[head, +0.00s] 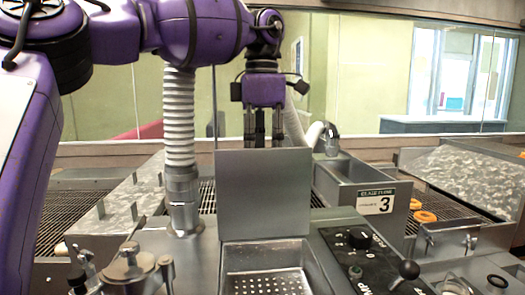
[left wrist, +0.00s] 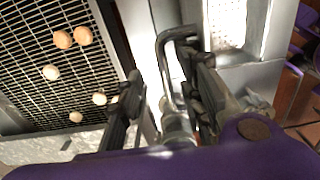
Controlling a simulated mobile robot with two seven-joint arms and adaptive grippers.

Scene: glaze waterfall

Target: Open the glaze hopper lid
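The glaze hopper lid (head: 263,190) is a flat grey metal plate. In the head view it stands upright at the back edge of the hopper (head: 308,262). The hopper mouth is uncovered and shows a perforated tray (head: 268,284); a bright perforated surface also shows in the left wrist view (left wrist: 227,22). My left gripper (head: 263,138) points down behind the lid's top edge, which hides its fingertips. In the left wrist view its fingers (left wrist: 165,90) are spread apart. A bent metal tube (left wrist: 166,62) shows between them; I cannot tell whether they touch it. My right gripper is out of view.
A control panel (head: 345,262) with knobs and a lever is right of the hopper. A ribbed hose (head: 180,115) rises at its left. Conveyor grids (left wrist: 45,75) carry doughnuts. Glass panes stand at the back.

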